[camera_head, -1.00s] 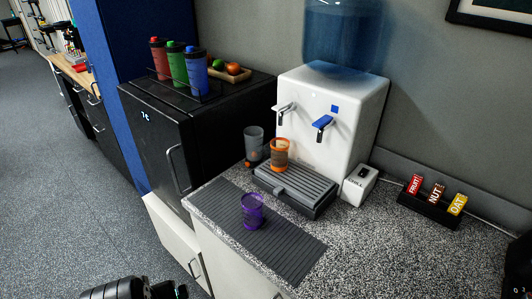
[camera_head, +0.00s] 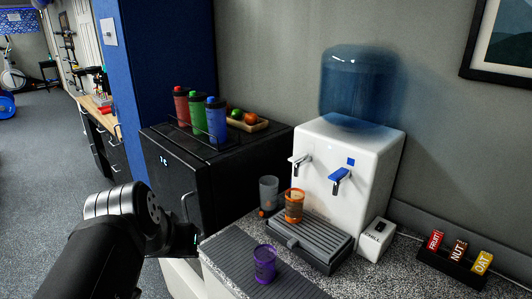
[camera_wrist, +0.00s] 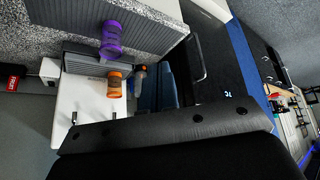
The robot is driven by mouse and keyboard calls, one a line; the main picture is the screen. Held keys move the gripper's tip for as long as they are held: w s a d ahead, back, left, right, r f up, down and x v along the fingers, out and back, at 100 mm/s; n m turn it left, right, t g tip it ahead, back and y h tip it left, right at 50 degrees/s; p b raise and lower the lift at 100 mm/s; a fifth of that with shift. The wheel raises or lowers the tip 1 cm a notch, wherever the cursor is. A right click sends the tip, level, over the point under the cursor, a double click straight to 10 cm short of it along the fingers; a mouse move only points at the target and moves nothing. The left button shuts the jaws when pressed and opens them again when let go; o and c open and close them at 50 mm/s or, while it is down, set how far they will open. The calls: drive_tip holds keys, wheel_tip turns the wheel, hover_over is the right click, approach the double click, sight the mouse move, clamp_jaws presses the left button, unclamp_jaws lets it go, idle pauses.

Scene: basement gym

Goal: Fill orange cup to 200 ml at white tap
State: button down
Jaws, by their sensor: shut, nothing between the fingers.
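The orange cup (camera_head: 293,207) stands upright at the left end of the dispenser's grey drip tray (camera_head: 312,240), below the white-and-chrome tap (camera_head: 301,160). Its fill level cannot be read. The white dispenser (camera_head: 325,145) also has a blue tap (camera_head: 340,175) to the right. My gripper (camera_head: 184,238) is shut and empty, in front of the black fridge, left of the counter and apart from the cup. Its fingertips are hard to make out.
A purple cup (camera_head: 265,264) stands on the grey ribbed mat (camera_head: 235,258) in front. A white "CHILL" box (camera_head: 376,238) and a snack-label rack (camera_head: 452,262) are to the right. Bottles (camera_head: 198,115) stand on the fridge (camera_head: 175,165).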

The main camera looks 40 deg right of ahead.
drive_tip(key=w+d+r+m+g+h, duration=0.1)
drive_tip(key=d+r+m, duration=0.2)
drive_tip(key=d, duration=0.7)
drive_tip(key=w+d+r+m+g+h, duration=0.1)
drive_tip(key=w+d+r+m+h, duration=0.1)
drive_tip(key=d+r, duration=0.6)
drive_tip(key=w+d+r+m+g+h, duration=0.1)
drive_tip(key=d+r+m, duration=0.3)
drive_tip(key=d, duration=0.9)
drive_tip(key=shift+w+r+g, duration=0.5)
drive_tip(key=shift+w+r, duration=0.15)
drive_tip(key=shift+r, duration=0.1)
drive_tip(key=shift+d, duration=0.1)
hover_over(297, 157)
drive_tip(key=a, duration=0.3)
wheel_tip(297, 157, down, 7)
wheel_tip(297, 157, down, 3)
drive_tip(key=shift+d+f, duration=0.1)
drive_tip(key=shift+f, duration=0.45)
